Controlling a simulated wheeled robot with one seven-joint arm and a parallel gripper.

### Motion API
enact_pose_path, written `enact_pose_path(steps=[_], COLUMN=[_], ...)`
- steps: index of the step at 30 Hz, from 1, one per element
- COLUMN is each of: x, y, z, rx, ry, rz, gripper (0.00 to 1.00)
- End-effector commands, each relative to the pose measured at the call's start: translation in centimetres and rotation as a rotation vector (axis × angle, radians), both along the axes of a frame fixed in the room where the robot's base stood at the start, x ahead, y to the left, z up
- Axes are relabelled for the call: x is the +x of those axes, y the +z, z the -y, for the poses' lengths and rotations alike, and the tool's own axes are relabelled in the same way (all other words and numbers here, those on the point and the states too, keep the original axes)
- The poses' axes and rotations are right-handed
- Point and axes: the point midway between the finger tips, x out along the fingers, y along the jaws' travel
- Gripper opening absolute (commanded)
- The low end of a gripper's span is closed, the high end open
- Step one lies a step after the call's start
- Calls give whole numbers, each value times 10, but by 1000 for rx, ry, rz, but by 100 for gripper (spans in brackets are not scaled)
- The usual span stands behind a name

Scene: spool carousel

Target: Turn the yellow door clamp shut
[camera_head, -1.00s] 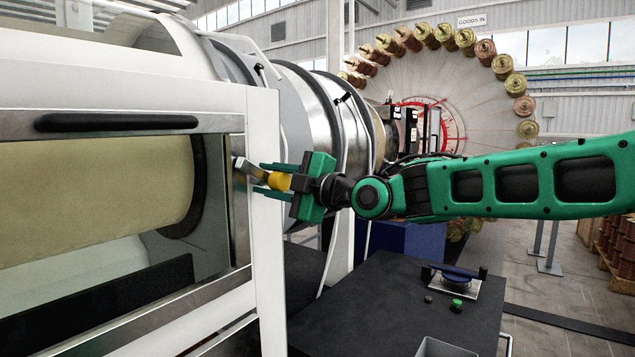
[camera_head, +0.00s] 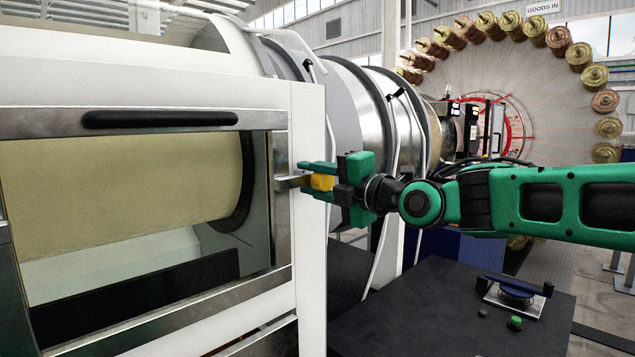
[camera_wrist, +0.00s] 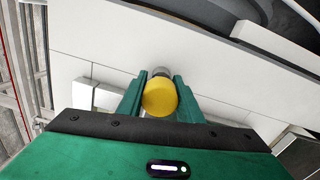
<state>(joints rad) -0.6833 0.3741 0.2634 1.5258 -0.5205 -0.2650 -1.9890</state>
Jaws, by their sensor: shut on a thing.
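The yellow door clamp has a round yellow knob (camera_head: 322,182) and a metal bar (camera_head: 291,182). The bar lies about level, its left end over the right edge of the door frame. The machine door (camera_head: 130,210) has a window, and its frame sits against the white housing. My gripper (camera_head: 308,180) is shut on the knob, with one green finger above it and one below. In the wrist view the knob (camera_wrist: 160,98) sits between the two fingers, and the bar behind it is mostly hidden.
A black handle (camera_head: 160,118) runs along the door's top. A dark bench (camera_head: 440,310) with a green button (camera_head: 515,323) and a blue-handled device (camera_head: 517,290) stands below my arm. The spool wheel (camera_head: 550,110) is behind. White hoses and pipes run close to my gripper.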

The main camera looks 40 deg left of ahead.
Motion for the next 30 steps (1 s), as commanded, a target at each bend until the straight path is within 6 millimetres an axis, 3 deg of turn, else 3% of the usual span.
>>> enact_pose_path(steps=[1,12,13,14,30], x=[4,5,5,5,-1], y=[-7,-8,-8,-8,-2], z=[1,1,1,1,0], rx=[-12,-15,-15,-15,-5], ry=[-6,-8,-8,-8,0], rz=[0,4,4,3,6], gripper=[0,0,35,40,40])
